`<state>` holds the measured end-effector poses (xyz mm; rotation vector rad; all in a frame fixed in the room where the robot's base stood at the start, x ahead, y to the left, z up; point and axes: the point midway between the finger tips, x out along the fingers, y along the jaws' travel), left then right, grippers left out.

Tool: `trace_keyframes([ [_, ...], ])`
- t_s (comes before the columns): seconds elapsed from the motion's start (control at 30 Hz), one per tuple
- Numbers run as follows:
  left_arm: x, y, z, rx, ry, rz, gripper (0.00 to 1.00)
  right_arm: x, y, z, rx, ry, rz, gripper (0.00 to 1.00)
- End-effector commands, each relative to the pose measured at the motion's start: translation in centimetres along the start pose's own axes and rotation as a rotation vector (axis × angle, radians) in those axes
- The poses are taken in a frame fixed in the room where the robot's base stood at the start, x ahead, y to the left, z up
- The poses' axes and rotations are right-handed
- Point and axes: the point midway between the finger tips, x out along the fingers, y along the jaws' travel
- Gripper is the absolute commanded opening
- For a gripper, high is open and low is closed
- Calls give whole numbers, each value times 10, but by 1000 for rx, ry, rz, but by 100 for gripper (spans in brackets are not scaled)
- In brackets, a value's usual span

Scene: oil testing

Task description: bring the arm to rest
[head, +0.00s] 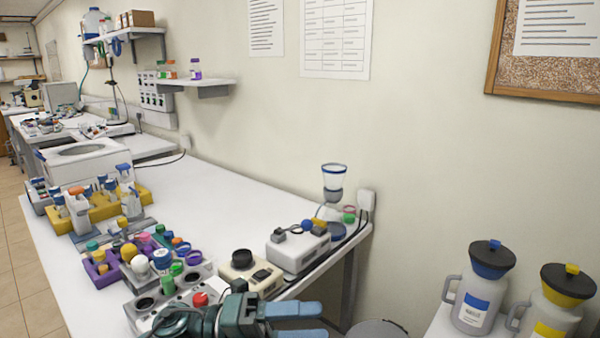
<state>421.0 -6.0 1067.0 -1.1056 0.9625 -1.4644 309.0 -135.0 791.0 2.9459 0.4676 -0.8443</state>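My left gripper (322,321) shows at the bottom middle of the head view, with a teal body and two blue fingers pointing right. The fingers are apart with a gap between them, and nothing shows in the gap. It is in front of the near end of the white bench (225,198), beside the device with a red knob (200,299). The lower part of my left arm is cut off by the picture edge. My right gripper is not in view.
A beige device with a black knob (242,258) and a white-grey device (298,247) stand close behind the gripper. Purple (104,276) and yellow (101,212) racks crowd the bench's left. Blue-topped (478,305) and yellow-topped (552,312) jugs stand at right.

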Motion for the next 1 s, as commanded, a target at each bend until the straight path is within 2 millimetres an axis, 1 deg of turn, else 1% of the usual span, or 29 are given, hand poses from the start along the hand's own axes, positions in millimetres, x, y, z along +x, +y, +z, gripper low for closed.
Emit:
trace_keyframes([
  [0.03, 1, 1, 0, -108, -111, -81, 62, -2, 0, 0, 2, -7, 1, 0],
  [0.07, 0, 2, 2, -169, -182, -126, 62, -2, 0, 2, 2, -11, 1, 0],
  [0.17, -16, 14, 10, -392, -426, -249, 62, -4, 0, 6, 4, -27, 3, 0],
  [0.27, -45, 41, 10, -635, -677, -341, 62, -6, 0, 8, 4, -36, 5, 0],
  [0.33, -69, 67, 2, -813, -854, -386, 62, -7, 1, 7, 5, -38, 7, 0],
  [0.37, -80, 80, -5, -891, -929, -401, 62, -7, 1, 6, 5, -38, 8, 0],
  [0.4, -95, 97, -16, -995, -1030, -415, 62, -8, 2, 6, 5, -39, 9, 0],
  [0.47, -117, 124, -39, -1154, -1177, -431, 62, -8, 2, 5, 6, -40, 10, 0],
  [0.5, -130, 141, -58, -1258, -1270, -435, 62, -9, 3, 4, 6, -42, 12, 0],
  [0.57, -147, 163, -88, -1397, -1394, -434, 62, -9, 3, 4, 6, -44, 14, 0],
  [0.6, -156, 174, -107, -1476, -1462, -430, 62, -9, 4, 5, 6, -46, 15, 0],
  [0.63, -161, 182, -120, -1530, -1507, -426, 62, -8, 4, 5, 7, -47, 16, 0],
  [0.7, -171, 194, -148, -1632, -1593, -414, 62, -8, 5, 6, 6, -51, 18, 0],
  [0.8, -179, 204, -174, -1725, -1668, -402, 62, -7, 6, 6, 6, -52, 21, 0],
  [0.9, -182, 208, -186, -1766, -1700, -395, 62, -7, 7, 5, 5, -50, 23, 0],
  [1.0, -182, 209, -188, -1773, -1705, -393, 62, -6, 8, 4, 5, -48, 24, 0],
])
